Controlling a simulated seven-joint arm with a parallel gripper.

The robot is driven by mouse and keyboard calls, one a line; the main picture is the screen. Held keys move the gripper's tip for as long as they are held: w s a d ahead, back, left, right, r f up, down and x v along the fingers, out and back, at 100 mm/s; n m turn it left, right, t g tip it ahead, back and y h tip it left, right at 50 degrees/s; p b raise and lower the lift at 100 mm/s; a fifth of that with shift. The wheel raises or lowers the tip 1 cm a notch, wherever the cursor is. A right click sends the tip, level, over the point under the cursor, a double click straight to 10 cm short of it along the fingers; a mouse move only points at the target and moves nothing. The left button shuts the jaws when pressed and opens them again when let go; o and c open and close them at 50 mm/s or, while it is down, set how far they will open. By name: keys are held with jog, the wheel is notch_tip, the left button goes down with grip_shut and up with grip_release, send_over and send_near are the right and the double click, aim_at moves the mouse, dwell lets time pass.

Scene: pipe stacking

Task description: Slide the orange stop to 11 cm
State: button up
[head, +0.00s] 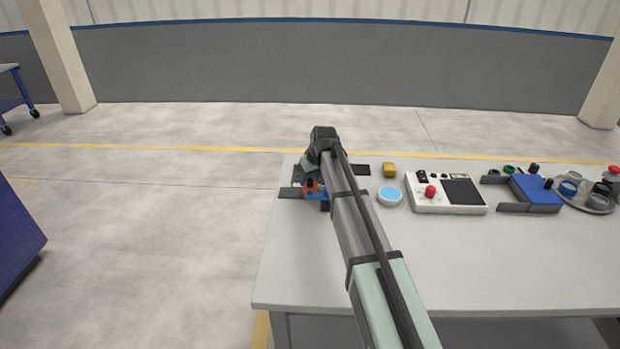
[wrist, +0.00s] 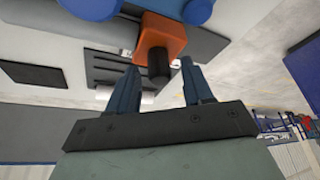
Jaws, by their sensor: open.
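The orange stop (wrist: 160,38) is a block with a dark cylindrical knob (wrist: 159,62) in the wrist view. It sits on a grey rail (wrist: 100,28) beside blue parts (wrist: 92,8). My gripper (wrist: 160,72) is open, with its two blue fingers on either side of the knob. I cannot tell whether a finger touches it. In the head view the orange stop (head: 311,187) is at the table's far left, partly hidden by my arm. No scale marks can be read.
The table (head: 480,260) is clear at the front. To the right stand a yellow block (head: 389,170), a light blue disc (head: 390,196), a white box with a red knob (head: 447,205), a blue block (head: 537,194) and a round holder (head: 590,208) with several rings.

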jog(key=shift+w+f, duration=0.1)
jog(key=shift+f, duration=0.2)
grip_shut()
dwell(0.4)
jog(key=shift+a, duration=0.1)
